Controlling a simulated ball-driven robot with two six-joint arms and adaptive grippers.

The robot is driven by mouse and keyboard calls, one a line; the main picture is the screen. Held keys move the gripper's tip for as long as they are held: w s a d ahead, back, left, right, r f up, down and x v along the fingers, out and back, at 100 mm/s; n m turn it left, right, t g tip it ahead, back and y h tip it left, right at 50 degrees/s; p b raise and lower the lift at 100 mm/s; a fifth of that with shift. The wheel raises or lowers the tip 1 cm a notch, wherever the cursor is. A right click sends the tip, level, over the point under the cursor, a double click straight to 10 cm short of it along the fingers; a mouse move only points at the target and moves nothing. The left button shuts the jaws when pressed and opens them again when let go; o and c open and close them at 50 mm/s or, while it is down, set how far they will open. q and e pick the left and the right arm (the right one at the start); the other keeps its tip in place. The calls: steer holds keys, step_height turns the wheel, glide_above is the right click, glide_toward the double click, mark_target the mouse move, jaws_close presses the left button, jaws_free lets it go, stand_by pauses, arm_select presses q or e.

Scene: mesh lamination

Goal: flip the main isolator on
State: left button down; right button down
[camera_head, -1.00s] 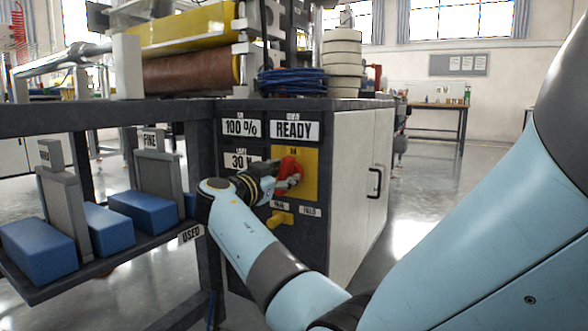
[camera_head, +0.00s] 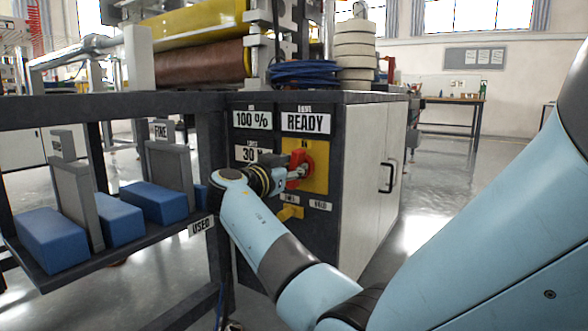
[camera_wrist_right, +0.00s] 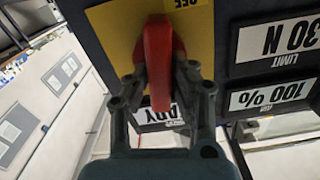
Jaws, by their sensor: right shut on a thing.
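The main isolator's red handle (camera_head: 305,160) sits on a yellow plate (camera_head: 321,178) on the front of the dark cabinet. In the right wrist view the red handle (camera_wrist_right: 158,50) stands upright in the picture against the yellow plate (camera_wrist_right: 118,30). My right gripper (camera_head: 294,177) is at the handle, reaching in from the left. The right wrist view shows its two fingers (camera_wrist_right: 160,75) shut on the handle, one on each side. The fingers hide part of the handle. My left gripper is out of view.
The cabinet (camera_head: 365,180) carries a READY sign (camera_head: 305,123) above the plate and a smaller yellow knob (camera_head: 290,212) below it. A shelf (camera_head: 150,235) with blue blocks (camera_head: 50,240) stands at left. Open floor (camera_head: 430,200) lies to the right.

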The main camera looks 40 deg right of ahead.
steer(key=n, duration=0.2)
steer(key=shift+w+n, duration=0.1)
steer(key=shift+n, duration=0.2)
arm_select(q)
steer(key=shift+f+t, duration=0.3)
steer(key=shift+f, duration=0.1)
arm_select(e)
steer(key=c, duration=1.2)
jaws_free()
steer(key=shift+o, duration=0.2)
steer(key=v, duration=0.7)
steer(key=shift+a, duration=0.3)
steer(key=shift+f, duration=0.1)
